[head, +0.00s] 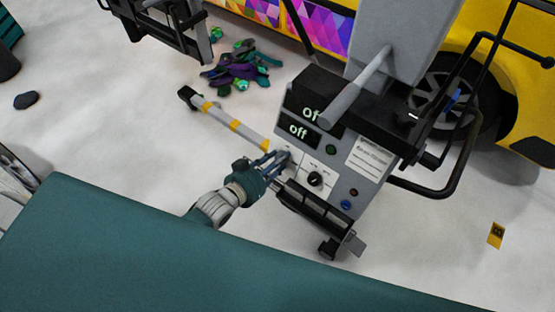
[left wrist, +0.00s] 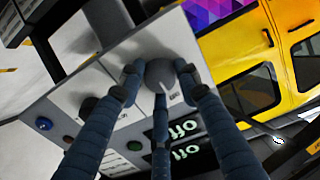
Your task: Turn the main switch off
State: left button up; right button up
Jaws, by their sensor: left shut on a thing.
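The grey control box (head: 345,185) stands on the floor with two dark displays that show "off" (head: 299,131) and what reads as "Of" (head: 310,113). My left gripper (head: 281,160) is at the left part of its front panel, and its fingers cover what they hold in the head view. In the left wrist view, the gripper (left wrist: 160,72) is shut around a round grey knob (left wrist: 160,76), the likely main switch, with a finger on each side. A black knob (head: 316,180) sits to the right of the gripper on the panel. My right gripper is not in view.
A yellow-banded bar (head: 230,122) sticks out from the box's left side. A black handle rail (head: 445,185) is on its right. Coloured scraps (head: 240,68) lie on the floor behind, near a yellow vehicle (head: 528,95). A yellow tag (head: 496,235) lies right.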

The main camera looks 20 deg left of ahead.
pick_arm(q)
jog(key=o, duration=1.2)
jog(key=v, duration=1.2)
jog(key=shift+f, duration=0.1)
jog(key=s+a+f+n+g+y, duration=0.1)
jog(key=s+a+f+g+y, duration=0.25)
jog(key=f, duration=0.95)
jog(key=s+a+f+g, duration=0.2)
jog(key=s+a+f, duration=0.3)
jog(key=f, duration=0.7)
jog(key=s+d+f+g, duration=0.1)
jog(key=s+f+g, duration=0.1)
jog(key=s+f, duration=0.3)
jog(key=s+d+f+g, duration=0.1)
jog(key=s+f+g, duration=0.1)
jog(key=s+f, duration=0.4)
jog(key=s+d+f+g+y, duration=0.1)
jog(key=s+f, duration=0.4)
jog(key=s, duration=0.8)
jog(key=shift+d+f+g, duration=0.25)
jog(key=shift+d+g, duration=0.1)
jog(key=shift+g, duration=0.3)
